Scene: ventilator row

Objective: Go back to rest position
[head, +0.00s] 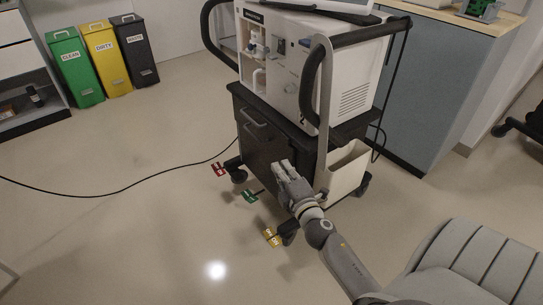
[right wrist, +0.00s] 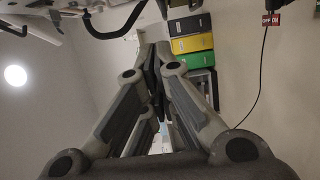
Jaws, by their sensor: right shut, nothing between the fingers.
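My right gripper (head: 283,171) is shut and empty. It is in front of the dark drawer front of the ventilator cart (head: 262,140), near the cart's lower part. I cannot tell from this view how close the fingertips are to the cart. In the right wrist view its fingers (right wrist: 157,55) come together at the tips with nothing between them. My left gripper is in neither view.
A red pedal (head: 218,169), a green pedal (head: 250,196) and a yellow pedal (head: 270,237) stick out low by the cart. A black cable (head: 110,195) crosses the floor. Bins (head: 100,60) stand at the back left. A grey padded seat (head: 480,265) is at the lower right.

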